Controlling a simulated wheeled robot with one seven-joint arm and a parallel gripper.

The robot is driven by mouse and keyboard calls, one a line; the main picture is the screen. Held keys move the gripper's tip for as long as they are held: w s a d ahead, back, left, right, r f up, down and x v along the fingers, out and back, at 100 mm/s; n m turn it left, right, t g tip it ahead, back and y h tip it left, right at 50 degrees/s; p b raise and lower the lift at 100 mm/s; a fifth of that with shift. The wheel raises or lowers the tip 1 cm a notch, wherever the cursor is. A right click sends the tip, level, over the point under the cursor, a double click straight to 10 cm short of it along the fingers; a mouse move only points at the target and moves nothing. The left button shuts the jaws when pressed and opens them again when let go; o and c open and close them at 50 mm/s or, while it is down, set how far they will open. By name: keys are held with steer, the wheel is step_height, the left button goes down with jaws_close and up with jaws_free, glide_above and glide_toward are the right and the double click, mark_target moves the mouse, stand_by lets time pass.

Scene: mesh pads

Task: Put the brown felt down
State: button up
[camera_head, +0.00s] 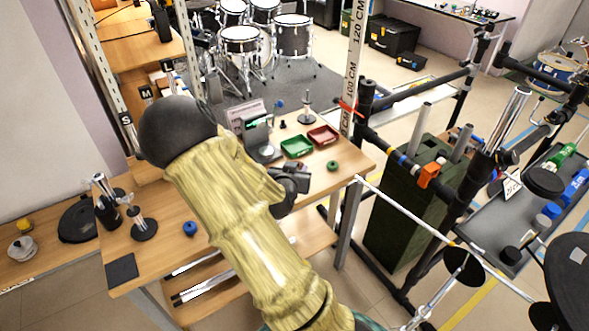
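My arm crosses the middle of the view, and my gripper (291,183) shows as a dark shape over the right part of the wooden table (340,185). Its fingers are too small and dark to tell whether they are open or shut, or whether they hold anything. I cannot make out a brown felt; it may be hidden behind my arm or gripper. A flat dark square pad (121,268) lies at the table's front left corner.
A green tray (297,147), a red tray (322,136) and a green ring (333,166) are near the gripper. A blue knob (190,228) and metal stands (143,228) are on the left. A black rail frame (405,165) stands right of the table.

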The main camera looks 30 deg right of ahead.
steer(key=shift+w+a, duration=0.1)
stand_by(0.3)
steer(key=a+f+n+t+y+p, duration=0.1)
steer(key=a+n+y+p, duration=0.1)
steer(key=a, duration=0.4)
steer(key=w+a+f+n+t+y+p, duration=0.1)
steer(key=a+f+n+y+p, duration=0.1)
steer(key=a+n+y+p, duration=0.1)
steer(key=a+f+n+t+y+p, duration=0.1)
steer(key=a+n+y+p, duration=0.2)
steer(key=a+p, duration=0.3)
steer(key=shift+w+a+f+t+y+p, duration=0.15)
steer(key=shift+a+y, duration=0.1)
steer(key=shift+a, duration=0.55)
steer(key=shift+w+a+t+y+p, duration=0.15)
steer(key=shift+a+y, duration=0.1)
steer(key=shift+a, duration=0.55)
steer(key=shift+s+a+f+n, duration=0.2)
steer(key=shift+a+f+n, duration=0.1)
steer(key=shift+a, duration=0.1)
steer(key=shift+s, duration=0.75)
steer(key=shift+d, duration=0.1)
